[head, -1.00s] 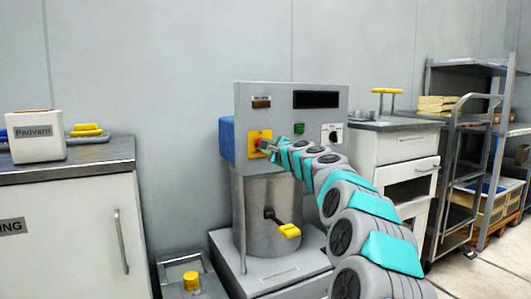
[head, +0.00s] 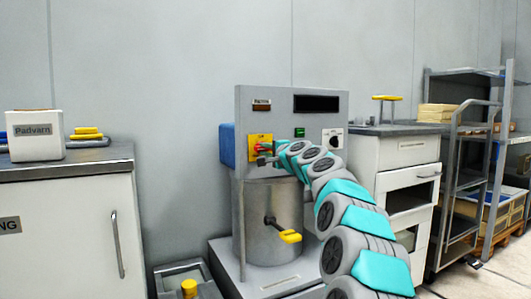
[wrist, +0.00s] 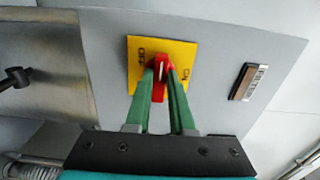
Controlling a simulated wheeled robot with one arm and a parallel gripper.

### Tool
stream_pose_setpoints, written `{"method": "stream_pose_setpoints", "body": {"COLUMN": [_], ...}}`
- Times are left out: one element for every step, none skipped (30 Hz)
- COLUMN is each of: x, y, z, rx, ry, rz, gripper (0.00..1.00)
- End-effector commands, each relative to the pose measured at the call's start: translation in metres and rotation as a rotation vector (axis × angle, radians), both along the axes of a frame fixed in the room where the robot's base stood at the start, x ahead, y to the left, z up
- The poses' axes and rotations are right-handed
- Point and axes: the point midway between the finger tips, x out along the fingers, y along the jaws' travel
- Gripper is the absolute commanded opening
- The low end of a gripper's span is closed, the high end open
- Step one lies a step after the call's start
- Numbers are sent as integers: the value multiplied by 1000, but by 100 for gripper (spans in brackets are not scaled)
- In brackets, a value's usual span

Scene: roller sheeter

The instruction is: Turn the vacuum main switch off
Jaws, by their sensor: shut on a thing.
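The vacuum main switch is a red rotary handle (wrist: 161,74) on a yellow plate (wrist: 190,50). The plate also shows on the upper left of the grey machine front in the head view (head: 254,139). In the head view my gripper (head: 264,161) covers the lower part of the plate. A pale mark shows on the handle; which label it points to is unclear.
A dark display (head: 317,102), a green button (head: 299,132) and a black knob (head: 334,138) are on the same panel. A yellow-handled lever (head: 289,236) sticks out below. Cabinets (head: 75,225) stand at left and right (head: 407,160).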

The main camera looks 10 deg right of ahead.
Motion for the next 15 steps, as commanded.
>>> {"method": "stream_pose_setpoints", "body": {"x": [0, 0, 0, 0, 0, 0, 0, 0, 0, 0, 0, 0, 0, 0, 0], "y": [1, 1, 1, 1, 1, 1, 1, 1, 1, 1, 1, 1, 1, 1, 1], "z": [-1, -1, -1, -1, -1, -1, -1, -1, -2, -2, -2, -1, -1, -1, -1], "rx": [-3, -4, -4, -4, -4, -4, -4, -4, -4, -3, -3, -3, -3, -3, -3], "ry": [1, 2, 2, 2, 2, 2, 2, 2, 2, 2, 2, 2, 1, 1, 1], "rz": [2, 2, 2, 2, 2, 2, 2, 2, 2, 2, 2, 2, 2, 1, 1], "gripper": [0, 0, 0, 0, 0, 0, 0, 0, 0, 22, 26, 30, 34, 37, 42]}}
